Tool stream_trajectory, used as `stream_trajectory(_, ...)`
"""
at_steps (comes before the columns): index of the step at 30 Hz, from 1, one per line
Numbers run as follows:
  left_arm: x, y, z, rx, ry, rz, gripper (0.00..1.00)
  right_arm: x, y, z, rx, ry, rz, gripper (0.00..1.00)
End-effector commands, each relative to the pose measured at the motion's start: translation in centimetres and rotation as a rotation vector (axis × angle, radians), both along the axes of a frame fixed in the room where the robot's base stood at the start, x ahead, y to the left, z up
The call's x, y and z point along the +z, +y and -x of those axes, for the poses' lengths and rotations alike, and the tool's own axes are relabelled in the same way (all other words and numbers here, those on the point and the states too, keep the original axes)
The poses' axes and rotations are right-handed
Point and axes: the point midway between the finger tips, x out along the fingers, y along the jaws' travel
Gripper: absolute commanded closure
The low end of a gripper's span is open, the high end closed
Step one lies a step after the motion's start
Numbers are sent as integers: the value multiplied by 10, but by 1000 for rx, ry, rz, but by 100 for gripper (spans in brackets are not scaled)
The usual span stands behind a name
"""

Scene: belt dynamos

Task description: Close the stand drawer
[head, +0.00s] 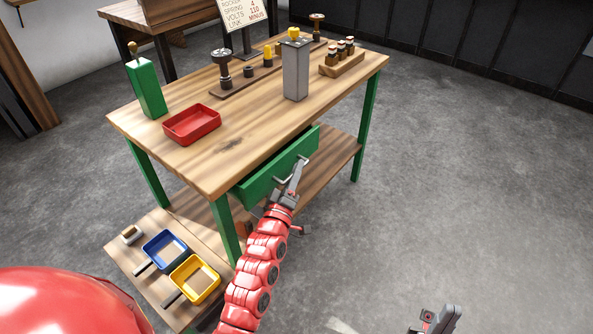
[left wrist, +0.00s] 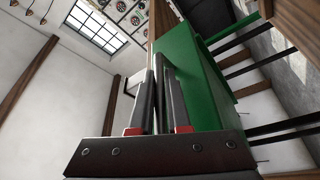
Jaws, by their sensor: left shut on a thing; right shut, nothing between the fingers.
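The stand is a wooden-topped bench (head: 235,148) with green legs. Its green drawer (head: 270,178) sits under the top, and its front stands out a little past the top's edge. It also shows as a green panel in the left wrist view (left wrist: 205,85). My left gripper (head: 299,166) reaches up to the drawer front and is shut on its grey handle (head: 306,158). In the left wrist view its fingers (left wrist: 158,75) are close together beside the green panel. The drawer's inside is hidden. My right gripper (head: 440,318) is shut and empty over the floor, well away from the bench.
On the bench top stand a red tray (head: 192,128), a green box (head: 146,90), a grey block (head: 296,70) and a wooden rack (head: 342,62). A low wooden platform at lower left holds blue (head: 165,253) and yellow (head: 195,281) trays. The floor at right is clear.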

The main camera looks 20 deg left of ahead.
Motion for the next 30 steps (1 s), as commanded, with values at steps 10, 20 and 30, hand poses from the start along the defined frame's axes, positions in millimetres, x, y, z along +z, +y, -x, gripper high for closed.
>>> stream_trajectory(10, -1, 0, 0, 0, 1, 0, 100, 0, 0, 0, 0, 0, 0, 100)
stream_trajectory(20, -1, 0, 0, 0, 1, 0, 100, 0, 0, 0, 0, 0, 0, 100)
stream_trajectory(30, -5, 9, -4, 0, 0, -2, 100, -10, 0, 0, 0, -2, 3, 100)
